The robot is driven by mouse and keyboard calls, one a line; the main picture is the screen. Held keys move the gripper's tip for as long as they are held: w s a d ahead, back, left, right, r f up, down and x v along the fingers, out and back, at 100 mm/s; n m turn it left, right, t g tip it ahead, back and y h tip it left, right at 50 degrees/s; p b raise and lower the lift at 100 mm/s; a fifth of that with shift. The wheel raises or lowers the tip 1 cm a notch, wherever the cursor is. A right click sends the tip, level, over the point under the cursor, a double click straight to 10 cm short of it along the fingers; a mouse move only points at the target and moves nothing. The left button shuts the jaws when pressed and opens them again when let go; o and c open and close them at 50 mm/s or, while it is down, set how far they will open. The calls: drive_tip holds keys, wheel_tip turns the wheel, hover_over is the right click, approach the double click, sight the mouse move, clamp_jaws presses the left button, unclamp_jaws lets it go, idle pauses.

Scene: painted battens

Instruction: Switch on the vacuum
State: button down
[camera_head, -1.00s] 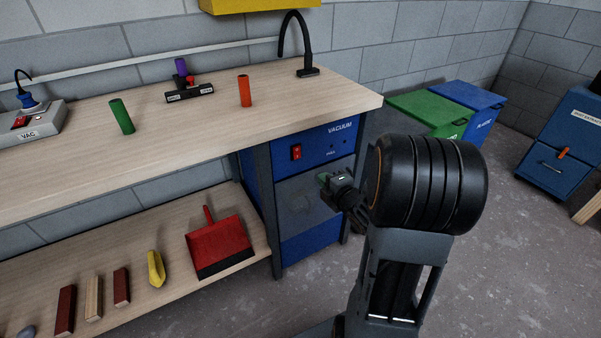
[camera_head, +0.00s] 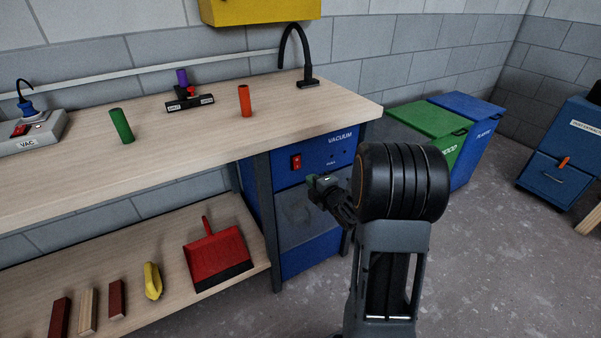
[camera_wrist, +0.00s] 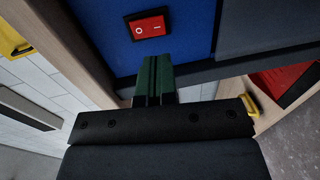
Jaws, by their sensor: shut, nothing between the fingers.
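The blue vacuum (camera_head: 322,148) stands under the bench, with a grey lower front panel and "VACUUM" lettering on its blue upper panel. Its red rocker switch (camera_head: 296,162) sits at the left of that panel. In the wrist view the switch (camera_wrist: 147,27) shows a circle and a line mark. My gripper (camera_head: 313,182) is shut and empty, in front of the vacuum, a little below and right of the switch in the head view. In the wrist view its green fingertips (camera_wrist: 155,62) lie together just below the switch in the picture, with a gap showing between them and the switch.
The wooden bench top (camera_head: 200,150) overhangs the vacuum. A dark bench leg (camera_head: 266,215) stands left of the vacuum. A red dustpan (camera_head: 217,258) lies on the lower shelf. A grey VAC box (camera_head: 45,128) sits on the bench. Open floor lies right, before the green bin (camera_head: 425,120).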

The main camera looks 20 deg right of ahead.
sight(298, 167)
drive_tip(key=w, duration=0.4)
drive_tip(key=w+a+f, duration=0.1)
drive_tip(key=w, duration=0.2)
drive_tip(key=shift+b, duration=0.3)
drive_tip(key=shift+w+f+b, duration=0.2)
drive_tip(key=shift+f+b, duration=0.2)
drive_tip(key=shift+b, duration=0.75)
drive_tip(key=shift+r, duration=0.4)
drive_tip(key=shift+s+f, duration=0.2)
drive_tip(key=shift+s, duration=0.25)
drive_tip(key=s+d+f, duration=0.1)
drive_tip(key=s, duration=1.2)
drive_tip(key=shift+d+f+b, duration=0.25)
drive_tip(key=shift+d+b, duration=0.1)
drive_tip(key=shift+w, duration=0.1)
